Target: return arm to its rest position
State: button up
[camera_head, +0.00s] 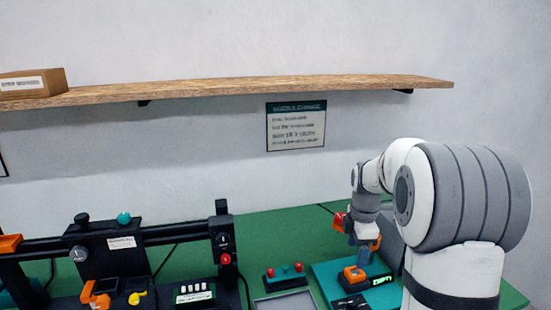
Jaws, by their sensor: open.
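My arm stands at the right of the head view, its large white and grey joint close to the camera. My gripper (362,246) points down at the far end of the arm, over the teal station (327,272) on the green table. It is small in the picture and partly shadowed, and I see nothing held in it. An orange block (354,274) sits on the station just below the gripper. I cannot tell whether the fingertips touch it.
The green table (262,230) runs along the wall. A black printer (92,250) stands at the left, with a control panel (194,293). A small box with red buttons (285,277) lies mid-table. A wooden shelf (250,87) with a cardboard box (32,84) hangs above.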

jog(key=s+a+r+m+t, duration=0.1)
jog(key=s+a+m, duration=0.3)
jog(key=s+m, duration=0.4)
jog(key=s+a+r+m+t, duration=0.1)
jog(key=s+a+r+m, duration=0.2)
jog(key=s+m, duration=0.6)
jog(key=s+a, duration=0.2)
jog(key=s, duration=0.6)
jog(key=shift+a+m+t, duration=0.25)
jog(key=shift+m+t, duration=0.05)
jog(key=shift+r, duration=0.1)
